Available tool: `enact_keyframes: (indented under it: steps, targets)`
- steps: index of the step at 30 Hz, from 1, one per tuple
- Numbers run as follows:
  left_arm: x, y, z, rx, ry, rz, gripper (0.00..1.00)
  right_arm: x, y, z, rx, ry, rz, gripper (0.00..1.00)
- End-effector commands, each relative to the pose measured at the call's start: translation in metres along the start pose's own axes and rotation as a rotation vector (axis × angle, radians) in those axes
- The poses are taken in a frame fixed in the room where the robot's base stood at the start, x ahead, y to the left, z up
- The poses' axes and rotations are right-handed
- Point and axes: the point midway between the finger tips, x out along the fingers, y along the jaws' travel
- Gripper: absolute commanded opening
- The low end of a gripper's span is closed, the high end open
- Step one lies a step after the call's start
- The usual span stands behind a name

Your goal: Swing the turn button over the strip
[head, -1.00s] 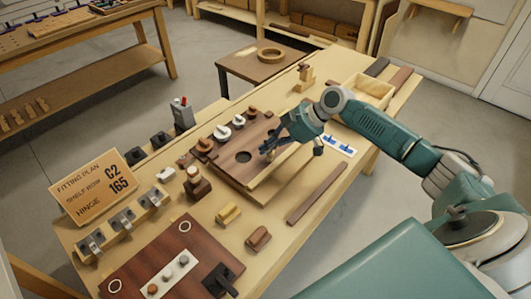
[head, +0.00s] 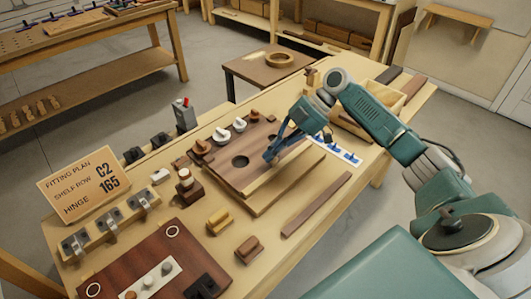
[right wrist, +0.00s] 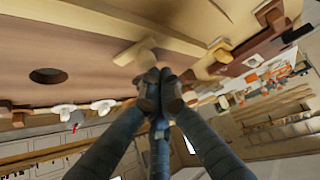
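The brown wooden panel with a round hole (head: 215,165) lies on the bench, with a pale wooden strip (head: 285,177) along its near right edge. In the right wrist view, a small pale wooden bar with a rounded end, apparently the turn button (right wrist: 133,51), sits by the strip's edge. In the head view my right gripper hides it. My right gripper (head: 269,158) is low over the panel, right of the hole. In the right wrist view its fingertips (right wrist: 160,84) are together beside the button's rounded end; contact cannot be told. My left gripper is out of view.
White and brown knobs (head: 222,135) stand along the panel's far edge.

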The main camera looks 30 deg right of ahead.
Motion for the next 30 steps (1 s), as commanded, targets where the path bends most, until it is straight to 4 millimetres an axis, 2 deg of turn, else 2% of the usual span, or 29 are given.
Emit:
enact_keyframes:
  steps: [5,13,24,30]
  targets:
    - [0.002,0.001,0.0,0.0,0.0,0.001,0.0,-0.006,-0.005,0.009,0.016,-0.003,0.011,0.0]
    - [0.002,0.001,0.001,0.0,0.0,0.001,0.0,-0.007,-0.005,0.009,0.017,-0.002,0.012,0.0]
    - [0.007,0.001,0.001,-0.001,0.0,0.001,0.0,-0.006,0.01,0.008,0.016,0.0,0.014,0.0]
    - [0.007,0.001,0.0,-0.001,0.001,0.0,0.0,-0.006,0.011,0.008,0.017,-0.002,0.012,0.0]
